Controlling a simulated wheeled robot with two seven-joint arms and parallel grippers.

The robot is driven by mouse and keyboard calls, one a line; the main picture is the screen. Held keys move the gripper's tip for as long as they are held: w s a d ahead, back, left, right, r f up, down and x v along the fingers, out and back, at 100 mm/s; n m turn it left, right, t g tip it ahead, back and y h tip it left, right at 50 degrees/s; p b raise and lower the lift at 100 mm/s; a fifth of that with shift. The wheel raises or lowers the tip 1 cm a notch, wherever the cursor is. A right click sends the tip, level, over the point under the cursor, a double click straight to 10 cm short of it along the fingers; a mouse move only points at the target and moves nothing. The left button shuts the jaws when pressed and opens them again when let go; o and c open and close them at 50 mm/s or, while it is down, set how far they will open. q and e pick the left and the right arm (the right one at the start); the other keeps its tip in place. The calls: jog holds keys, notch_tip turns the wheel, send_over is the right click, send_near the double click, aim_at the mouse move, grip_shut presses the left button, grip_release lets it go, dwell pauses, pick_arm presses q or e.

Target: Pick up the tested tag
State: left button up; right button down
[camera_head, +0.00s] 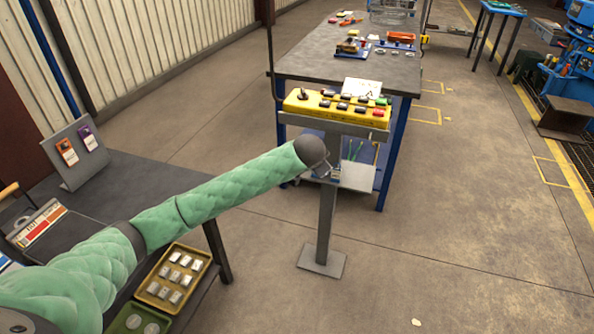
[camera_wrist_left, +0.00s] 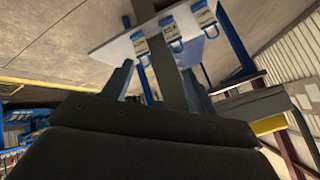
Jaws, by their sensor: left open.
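My left arm reaches to the post of a yellow control console. My left gripper (camera_head: 326,172) is beside a pale board (camera_head: 357,176) fixed low on that post. In the left wrist view the gripper (camera_wrist_left: 160,84) has its two fingers apart, with nothing seen held. My right gripper is out of view.
The yellow console (camera_head: 340,108) stands above my left gripper. A grey workbench (camera_head: 310,58) is behind it. At left, a dark table (camera_head: 130,185) holds a tilted stand (camera_head: 75,165) with an orange and a purple tag. A yellow tray (camera_head: 205,262) of metal pieces is nearer.

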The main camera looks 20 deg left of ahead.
pick_arm(q)
jog(key=w+a+f+n+g+b, duration=0.1)
jog(key=a+f+n+g, duration=0.3)
jog(key=a+f+n, duration=0.55)
jog(key=shift+m, duration=0.55)
jog(key=w+f, duration=0.1)
jog(key=w, duration=0.3)
jog(key=w+f+p, duration=0.1)
jog(key=w, duration=0.3)
jog(key=w+a+f, duration=0.1)
jog(key=w, duration=0.3)
jog(key=shift+w, duration=0.15)
jog(key=shift+a+f, duration=0.1)
jog(key=shift+f, duration=0.15)
jog(key=c, duration=1)
jog(key=shift+c, duration=0.2)
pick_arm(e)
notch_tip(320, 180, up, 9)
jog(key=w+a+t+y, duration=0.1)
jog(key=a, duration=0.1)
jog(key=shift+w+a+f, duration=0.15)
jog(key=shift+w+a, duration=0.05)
